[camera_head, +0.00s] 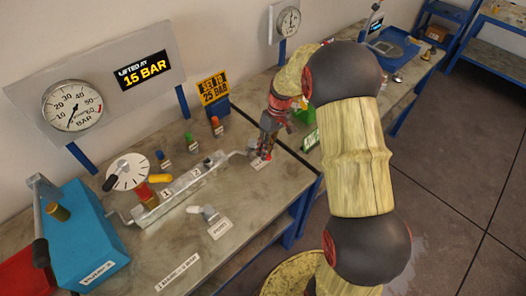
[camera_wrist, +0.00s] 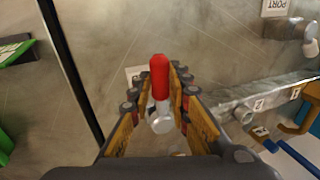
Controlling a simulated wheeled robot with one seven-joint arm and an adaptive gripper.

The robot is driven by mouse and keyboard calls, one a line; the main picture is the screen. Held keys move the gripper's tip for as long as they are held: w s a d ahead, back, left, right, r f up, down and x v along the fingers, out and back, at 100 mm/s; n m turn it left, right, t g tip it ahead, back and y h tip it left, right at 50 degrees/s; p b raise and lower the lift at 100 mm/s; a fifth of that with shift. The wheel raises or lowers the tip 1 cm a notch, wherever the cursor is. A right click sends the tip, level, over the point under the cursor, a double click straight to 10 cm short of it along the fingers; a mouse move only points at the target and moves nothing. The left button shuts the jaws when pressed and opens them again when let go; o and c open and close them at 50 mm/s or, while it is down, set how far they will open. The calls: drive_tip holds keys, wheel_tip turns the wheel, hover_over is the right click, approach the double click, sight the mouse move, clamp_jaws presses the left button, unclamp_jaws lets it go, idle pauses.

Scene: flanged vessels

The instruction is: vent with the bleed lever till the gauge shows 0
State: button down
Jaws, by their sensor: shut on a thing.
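The round white gauge (camera_head: 72,106), marked in BAR, hangs on the grey panel at the left in the head view. Its thin needle points down, slightly left, near the low end; I cannot read the exact value. My gripper (camera_head: 264,150) is at the right end of the metal manifold (camera_head: 178,192). In the wrist view my gripper (camera_wrist: 160,112) is shut on a red-handled silver fitting, which appears to be the bleed lever (camera_wrist: 159,78). Its red end sticks out beyond the fingers. In the head view my fingers mostly hide it.
A display (camera_head: 145,70) reads "LIFTED AT 15 BAR". A blue pump box (camera_head: 82,240) with a black-handled lever stands at the left. A white dial (camera_head: 128,172), several coloured pegs and a grey port fitting (camera_head: 208,213) surround the manifold. The bench front is mostly clear.

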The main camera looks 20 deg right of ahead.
drive_tip(key=shift+w+d+n, duration=0.15)
drive_tip(key=shift+d+n, duration=0.1)
drive_tip(key=shift+n, duration=0.15)
drive_tip(key=c, duration=1.7)
unclamp_jaws()
drive_tip(key=shift+o, duration=0.2)
drive_tip(key=v, duration=1.2)
drive_tip(key=shift+w, duration=0.15)
